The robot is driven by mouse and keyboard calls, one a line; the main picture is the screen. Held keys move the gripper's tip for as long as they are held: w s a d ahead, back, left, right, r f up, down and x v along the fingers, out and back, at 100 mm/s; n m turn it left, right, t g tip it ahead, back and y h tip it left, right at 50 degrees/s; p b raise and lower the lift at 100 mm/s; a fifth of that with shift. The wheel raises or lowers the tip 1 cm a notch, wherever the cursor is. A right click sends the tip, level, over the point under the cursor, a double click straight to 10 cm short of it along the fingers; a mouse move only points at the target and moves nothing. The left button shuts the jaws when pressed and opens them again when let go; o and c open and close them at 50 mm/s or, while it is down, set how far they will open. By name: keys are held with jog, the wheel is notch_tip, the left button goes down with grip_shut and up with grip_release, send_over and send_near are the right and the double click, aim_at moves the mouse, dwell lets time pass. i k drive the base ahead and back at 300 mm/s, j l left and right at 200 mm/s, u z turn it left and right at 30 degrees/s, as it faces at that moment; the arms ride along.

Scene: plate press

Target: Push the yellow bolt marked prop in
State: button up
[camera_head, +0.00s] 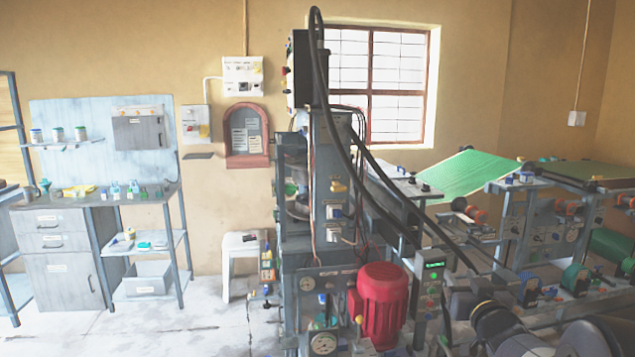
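The plate press (312,200) is a tall grey machine in the middle of the head view. A small yellow piece (338,186) sits on the upper front of its column. A yellow-topped knob (359,320) stands lower down, near the red motor. I cannot read any label, so I cannot tell which of these, if either, is the bolt marked prop, or how far in it sits. Dark rounded arm links, apparently mine, show at the bottom right. My gripper is not in view.
A red motor (383,303) and a green-lit control box (430,277) stand at the press's front right. Black cables hang from its top. A white stool (240,241) stands to its left. A workbench (60,205) is at far left, with open floor between. Green-topped machinery (470,172) fills the right.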

aim_at(336, 187)
jog(key=i+u, duration=0.35)
jog(key=i, duration=1.55)
